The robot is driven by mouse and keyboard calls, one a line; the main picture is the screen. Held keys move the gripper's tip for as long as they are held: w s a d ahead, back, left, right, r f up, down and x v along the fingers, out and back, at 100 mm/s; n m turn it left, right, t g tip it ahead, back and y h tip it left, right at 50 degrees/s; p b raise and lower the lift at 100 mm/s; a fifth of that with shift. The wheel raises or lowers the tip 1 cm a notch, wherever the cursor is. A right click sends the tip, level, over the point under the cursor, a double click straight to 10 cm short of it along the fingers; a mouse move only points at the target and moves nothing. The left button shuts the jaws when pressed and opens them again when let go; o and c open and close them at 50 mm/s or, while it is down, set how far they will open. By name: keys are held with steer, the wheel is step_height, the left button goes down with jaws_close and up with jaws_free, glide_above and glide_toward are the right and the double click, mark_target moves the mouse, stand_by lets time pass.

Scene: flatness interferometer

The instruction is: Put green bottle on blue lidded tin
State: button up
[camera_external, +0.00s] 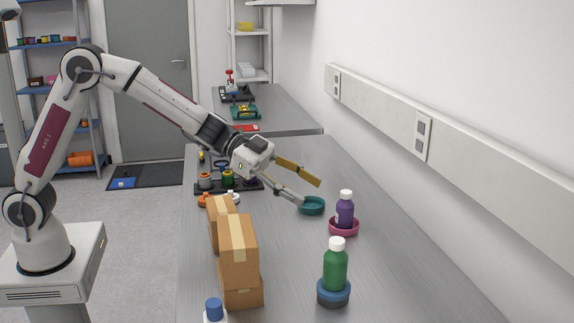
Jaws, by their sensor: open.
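The green bottle (335,268) with a white cap stands upright at the front right of the bench. It is on top of the blue lidded tin (333,293), whose lid is mostly hidden under it. My gripper (310,193) is open and empty. It is apart from the bottle, farther back along the bench, with its fingertips near a teal tin.
The teal tin (312,207) sits by my fingertips. A purple bottle (345,210) stands on a pink tin (343,227). Cardboard boxes (238,255) stand left of the green bottle. A wall with a raised trunking (440,140) borders the bench's right side.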

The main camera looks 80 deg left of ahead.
steer(key=s+a+r+n+t+y, duration=0.35)
steer(key=s+a+r+y, duration=0.2)
steer(key=a+r, duration=0.4)
steer(key=s+a+n+g+y, duration=0.2)
steer(key=s+a+n+y, duration=0.2)
steer(key=s+a, duration=0.55)
steer(key=s+d+f+g, duration=0.1)
steer(key=s+f+g, duration=0.1)
steer(key=s, duration=0.8)
steer(key=s+d+f+n+g, duration=0.1)
steer(key=s+f, duration=0.3)
steer(key=s, duration=0.7)
steer(key=s+d+f+n+g, duration=0.1)
steer(key=s+f+g, duration=0.2)
steer(key=s, duration=0.7)
steer(key=shift+s+d+f+g+h, duration=0.2)
steer(key=shift+d+f+g+h, duration=0.15)
steer(key=shift+d+h, duration=0.1)
